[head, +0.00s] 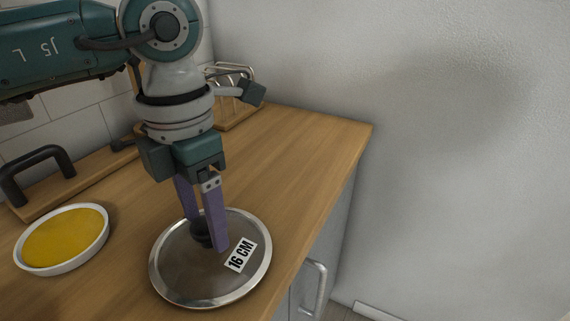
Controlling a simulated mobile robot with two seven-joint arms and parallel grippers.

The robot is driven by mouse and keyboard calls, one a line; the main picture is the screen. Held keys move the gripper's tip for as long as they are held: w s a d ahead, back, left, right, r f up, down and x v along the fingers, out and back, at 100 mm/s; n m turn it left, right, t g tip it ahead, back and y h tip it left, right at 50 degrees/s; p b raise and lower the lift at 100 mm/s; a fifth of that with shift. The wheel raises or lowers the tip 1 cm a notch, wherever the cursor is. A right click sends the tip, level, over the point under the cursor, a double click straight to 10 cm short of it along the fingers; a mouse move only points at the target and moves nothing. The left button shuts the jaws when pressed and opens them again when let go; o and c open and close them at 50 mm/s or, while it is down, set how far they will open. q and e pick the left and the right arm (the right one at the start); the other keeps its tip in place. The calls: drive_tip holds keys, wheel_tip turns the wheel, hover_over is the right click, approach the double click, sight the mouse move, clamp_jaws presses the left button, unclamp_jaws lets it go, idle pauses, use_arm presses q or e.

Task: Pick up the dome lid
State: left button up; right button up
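The dome lid (180,273) is a round, see-through lid with a shiny metal rim and a white label reading "16 CM". It lies near the counter's front right edge; no gap beneath it shows. Its dark knob (201,236) stands at the middle, partly hidden by a finger. My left gripper (207,234) points down over the lid, with its two purple fingers on either side of the knob. The near finger covers the knob's right part, and I cannot tell whether both fingers press on it. My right gripper is out of view.
A white round dish with a yellow inside (63,240) sits left of the lid. A wooden board with a dark handle (38,172) and a metal wire rack (238,100) stand at the back. The wooden counter (300,150) is clear at right, ending beside a grey wall.

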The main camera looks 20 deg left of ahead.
use_arm(q)
clamp_jaws()
idle(0.3)
idle(0.4)
